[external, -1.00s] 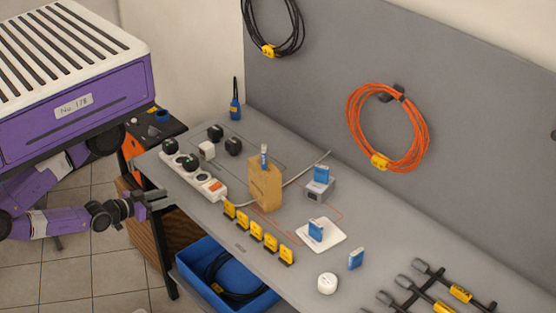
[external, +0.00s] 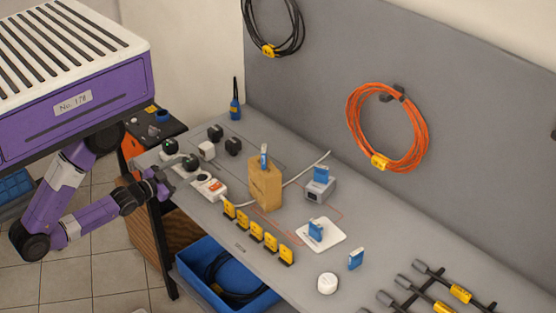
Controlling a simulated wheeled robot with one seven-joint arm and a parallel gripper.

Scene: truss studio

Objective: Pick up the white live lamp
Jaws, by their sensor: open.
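A small white round puck (external: 327,283), which looks like the live lamp, sits flat near the front edge of the grey table, right of the row of yellow tags. Any marking on it is too small to read. My gripper (external: 187,172) is open at the table's left end, over or beside the white power strip (external: 207,186). It partly hides the strip's middle, and I cannot tell whether it touches the strip. It is well left of the puck, with the yellow tags between them.
A cardboard-brown block (external: 265,187) stands mid-table. Several yellow tags (external: 257,232) line the front edge. Blue cards stand on a grey box (external: 320,190), a white pad (external: 333,239) and the table (external: 356,259). A blue bin (external: 215,265) is below.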

